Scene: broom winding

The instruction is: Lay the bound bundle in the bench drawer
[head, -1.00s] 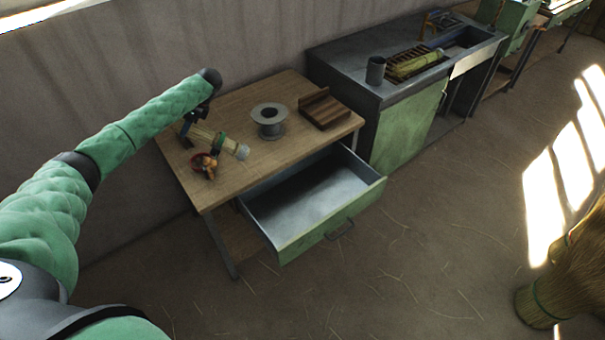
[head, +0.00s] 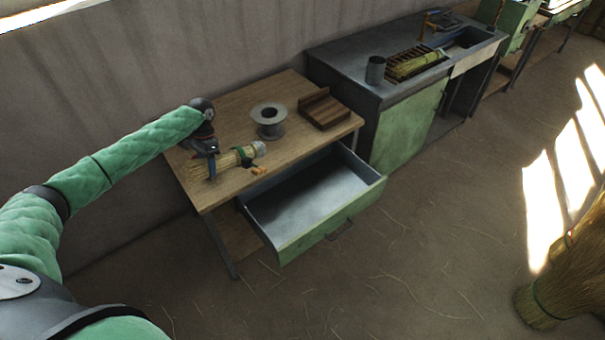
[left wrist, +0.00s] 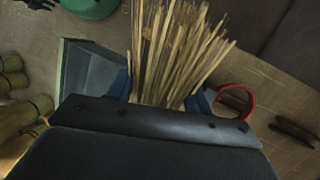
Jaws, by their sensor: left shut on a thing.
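The blue fingers (left wrist: 160,95) lie on both sides of the straws. I cannot tell the height of the bundle over the bench top. The bench drawer (head: 320,228) is pulled open and its visible inside is empty. The bundle is left of and behind the drawer. My right gripper is not in view.
A grey spool (head: 268,120) and a brown wooden block (head: 325,109) stand on the bench top. A small orange thing (head: 258,170) lies near its front edge. A red ring (left wrist: 236,100) shows in the left wrist view. A metal-topped cabinet (head: 415,115) stands to the right.

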